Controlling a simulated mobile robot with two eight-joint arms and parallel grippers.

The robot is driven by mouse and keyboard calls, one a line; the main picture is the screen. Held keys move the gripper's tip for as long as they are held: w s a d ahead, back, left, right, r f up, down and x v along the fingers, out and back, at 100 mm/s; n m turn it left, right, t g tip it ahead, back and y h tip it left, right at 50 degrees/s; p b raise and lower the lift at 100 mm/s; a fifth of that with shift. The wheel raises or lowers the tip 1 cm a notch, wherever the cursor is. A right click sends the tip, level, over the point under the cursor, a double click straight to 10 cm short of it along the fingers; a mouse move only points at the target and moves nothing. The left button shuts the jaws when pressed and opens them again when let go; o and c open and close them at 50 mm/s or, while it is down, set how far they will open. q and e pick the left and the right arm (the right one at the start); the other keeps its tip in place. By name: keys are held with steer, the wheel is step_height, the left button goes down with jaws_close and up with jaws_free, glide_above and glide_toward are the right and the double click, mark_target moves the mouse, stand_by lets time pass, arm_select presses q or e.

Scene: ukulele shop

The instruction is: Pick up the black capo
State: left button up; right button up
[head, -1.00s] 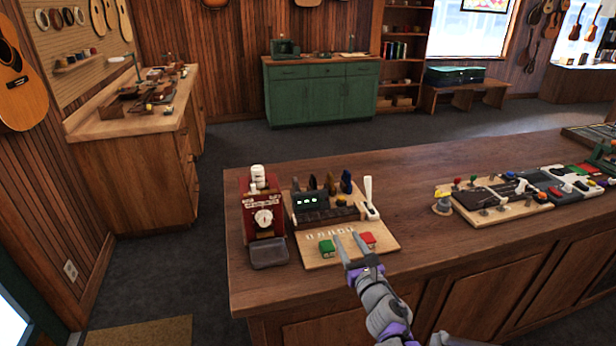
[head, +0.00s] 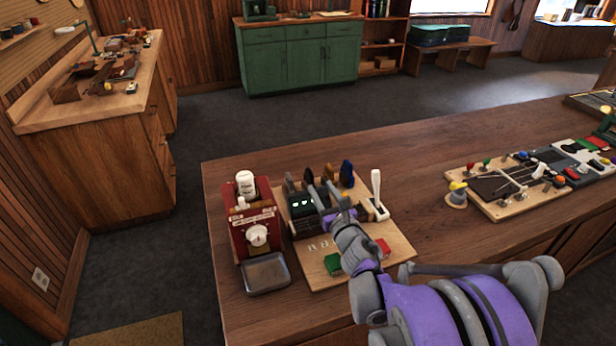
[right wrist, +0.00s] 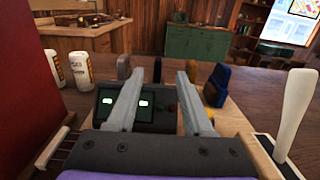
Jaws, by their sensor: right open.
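A row of upright capos stands behind a small dark device with green lit digits (head: 300,206) on a wooden board. A dark one that looks like the black capo (head: 309,176) stands in this row, with a blue one at the right end. In the right wrist view a dark upright piece, apparently the black capo (right wrist: 157,69), shows between the fingertips and beyond them. My right gripper (head: 321,188) is open and empty above the device, its fingers pointing at the row. The device is partly hidden by the fingers in the wrist view. My left gripper is not in view.
A red box with a dial (head: 257,235) and white bottles stands left of the board. A white-handled lever (head: 376,190) rises at its right. Green and red blocks sit at the board's front.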

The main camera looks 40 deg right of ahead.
mark_target(312, 175)
steer(key=x, duration=0.5)
steer(key=p+x, duration=0.1)
steer(key=x, duration=0.2)
steer(key=shift+w+a+f, duration=0.15)
steer(key=shift+w+f, duration=0.05)
steer(key=shift+f, duration=0.15)
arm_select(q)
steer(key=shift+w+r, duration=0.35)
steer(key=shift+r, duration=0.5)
arm_select(e)
steer(key=shift+s, duration=0.15)
jaws_close()
